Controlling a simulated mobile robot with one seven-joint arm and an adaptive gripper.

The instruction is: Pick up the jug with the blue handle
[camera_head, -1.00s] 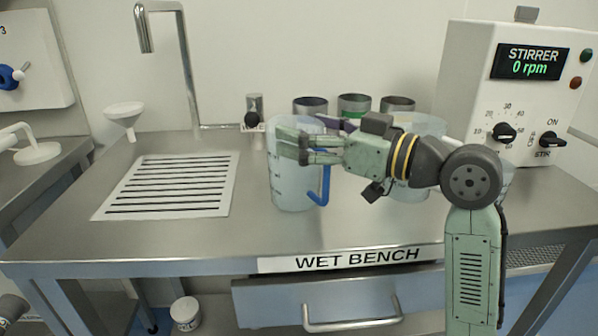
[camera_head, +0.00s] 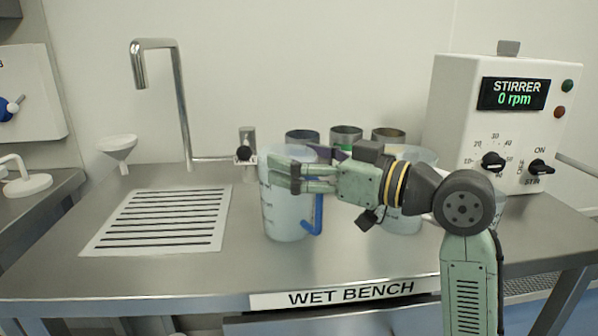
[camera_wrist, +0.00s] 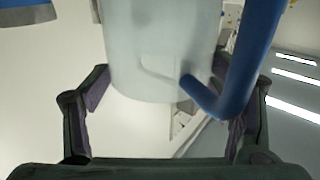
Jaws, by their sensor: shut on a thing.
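The jug (camera_head: 281,222) is translucent and pale, with a blue handle (camera_head: 319,214) on its right side. It is upright over the steel wet bench (camera_head: 180,275); I cannot tell whether its base touches the bench. My gripper (camera_head: 290,178) reaches in from the right and is shut on the upper part of the jug. In the wrist view, the jug (camera_wrist: 160,50) is between my two fingers, with the blue handle (camera_wrist: 245,65) by the right finger. My gripper hides part of the jug's wall and rim.
A second translucent vessel (camera_head: 408,222) stands behind my arm. Three metal cans (camera_head: 346,136) stand at the back. The stirrer box (camera_head: 505,130) is at right. A tap (camera_head: 180,90), a slotted drain (camera_head: 160,218) and a white funnel (camera_head: 118,147) are at left. The front left bench top is clear.

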